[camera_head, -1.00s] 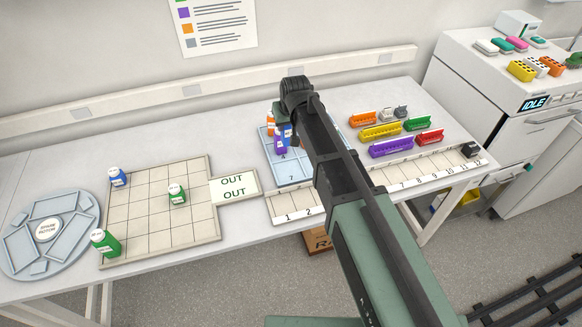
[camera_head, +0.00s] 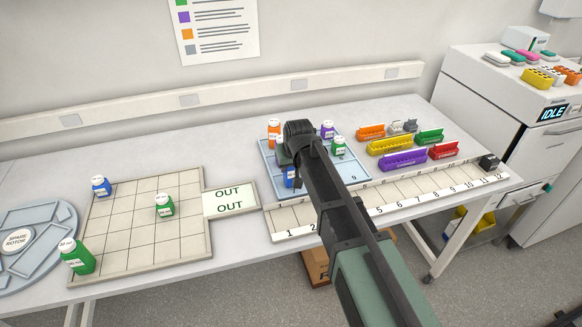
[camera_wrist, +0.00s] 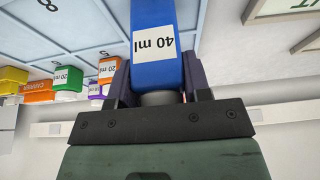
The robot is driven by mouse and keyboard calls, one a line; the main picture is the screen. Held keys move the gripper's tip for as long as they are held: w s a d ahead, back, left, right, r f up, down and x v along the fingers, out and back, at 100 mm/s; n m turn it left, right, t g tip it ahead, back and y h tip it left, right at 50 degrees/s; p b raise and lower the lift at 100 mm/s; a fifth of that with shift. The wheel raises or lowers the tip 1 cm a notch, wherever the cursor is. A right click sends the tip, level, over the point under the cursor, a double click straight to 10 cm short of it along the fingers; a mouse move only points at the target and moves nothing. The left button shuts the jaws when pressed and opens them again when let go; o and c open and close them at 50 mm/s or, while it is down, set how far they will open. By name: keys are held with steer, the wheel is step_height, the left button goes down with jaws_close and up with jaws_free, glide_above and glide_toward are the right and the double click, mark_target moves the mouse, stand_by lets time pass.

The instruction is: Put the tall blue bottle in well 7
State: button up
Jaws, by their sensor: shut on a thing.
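The tall blue bottle (camera_head: 289,178) shows just below the end of my arm, over the front left part of the pale blue well tray (camera_head: 335,189). In the wrist view the bottle (camera_wrist: 153,45) has a white "40 ml" label, upside down in the picture. My gripper (camera_wrist: 158,88) is shut on it, one finger on each side near its cap. In the head view the gripper (camera_head: 285,158) is partly hidden by the arm. I cannot see the 7 mark, nor tell whether the bottle's base touches the tray.
On the tray stand an orange bottle (camera_head: 274,132), a purple bottle (camera_head: 327,130) and a green bottle (camera_head: 338,147). Coloured racks (camera_head: 404,160) lie to the right. The numbered strip (camera_head: 400,203) runs along the front. The gridded board (camera_head: 135,225) at left holds blue and green bottles.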

steer(key=o, duration=0.9)
steer(key=shift+f, duration=0.1)
steer(key=shift+r+p, duration=0.3)
steer(key=p+v, duration=1)
steer(key=v, duration=0.1)
steer(key=shift+s+d+r+p, duration=0.1)
steer(key=shift+s+r+p, duration=0.2)
steer(key=shift+p, duration=0.1)
steer(key=shift+d, duration=0.1)
steer(key=s+d+m+g, duration=0.1)
steer(key=s+d, duration=0.5)
steer(key=s+d+f+m+g+h, duration=0.1)
steer(key=s+d, duration=0.5)
steer(key=s, duration=0.1)
steer(key=s+d+m+g, duration=0.1)
steer(key=s+d+g, duration=0.1)
steer(key=s+d, duration=0.4)
steer(key=shift+s+d+f+m, duration=0.15)
steer(key=shift+s+d+m, duration=0.15)
steer(key=shift+m, duration=0.1)
